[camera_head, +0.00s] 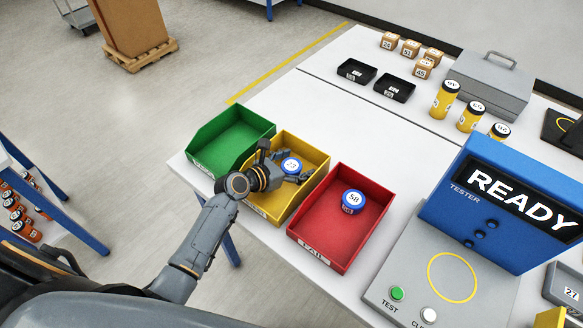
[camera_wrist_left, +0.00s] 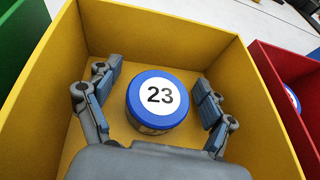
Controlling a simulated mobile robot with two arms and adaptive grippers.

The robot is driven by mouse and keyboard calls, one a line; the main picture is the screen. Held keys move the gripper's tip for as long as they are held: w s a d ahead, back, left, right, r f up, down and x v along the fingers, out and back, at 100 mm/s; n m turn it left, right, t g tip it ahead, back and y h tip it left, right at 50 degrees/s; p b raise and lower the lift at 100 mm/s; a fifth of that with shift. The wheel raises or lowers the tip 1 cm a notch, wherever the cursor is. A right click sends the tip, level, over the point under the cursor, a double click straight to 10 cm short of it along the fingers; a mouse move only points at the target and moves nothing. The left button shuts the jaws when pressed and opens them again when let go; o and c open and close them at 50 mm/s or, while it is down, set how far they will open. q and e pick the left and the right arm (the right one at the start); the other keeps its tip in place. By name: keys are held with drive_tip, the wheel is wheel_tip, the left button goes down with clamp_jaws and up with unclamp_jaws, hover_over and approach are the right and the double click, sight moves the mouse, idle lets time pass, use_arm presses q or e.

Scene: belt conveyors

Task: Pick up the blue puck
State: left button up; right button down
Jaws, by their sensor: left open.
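A blue puck with a white top marked 23 (camera_wrist_left: 158,98) sits on the floor of the yellow bin (camera_wrist_left: 222,44). It also shows in the head view (camera_head: 291,166) inside the yellow bin (camera_head: 316,155). My left gripper (camera_wrist_left: 157,104) is open inside the bin, with one finger on each side of the puck and gaps between fingers and puck. In the head view my left gripper (camera_head: 283,174) reaches into the bin from the left. A second blue-topped puck marked 58 (camera_head: 353,201) lies in the red bin (camera_head: 325,222). My right gripper is not in view.
The green bin (camera_head: 226,135) stands left of the yellow one and the red bin right of it, close together. The blue tester (camera_head: 500,205) reads READY. Black trays (camera_head: 356,71), yellow cylinders and a grey case (camera_head: 490,84) stand farther back.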

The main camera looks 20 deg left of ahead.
use_arm(q)
drive_tip(key=c, duration=1.4)
drive_tip(key=shift+r, duration=0.3)
drive_tip(key=r, duration=0.3)
drive_tip(key=shift+s+r, duration=0.25)
drive_tip(key=shift+s, duration=0.15)
drive_tip(key=s+r, duration=0.3)
drive_tip(key=s, duration=0.1)
drive_tip(key=s+a+r, duration=0.1)
drive_tip(key=s+r, duration=0.2)
drive_tip(key=s, duration=0.1)
drive_tip(key=s+r, duration=0.3)
drive_tip(key=s, duration=0.2)
drive_tip(key=shift+s+a+b, duration=0.1)
drive_tip(key=shift+a+b, duration=0.1)
drive_tip(key=shift+b, duration=0.1)
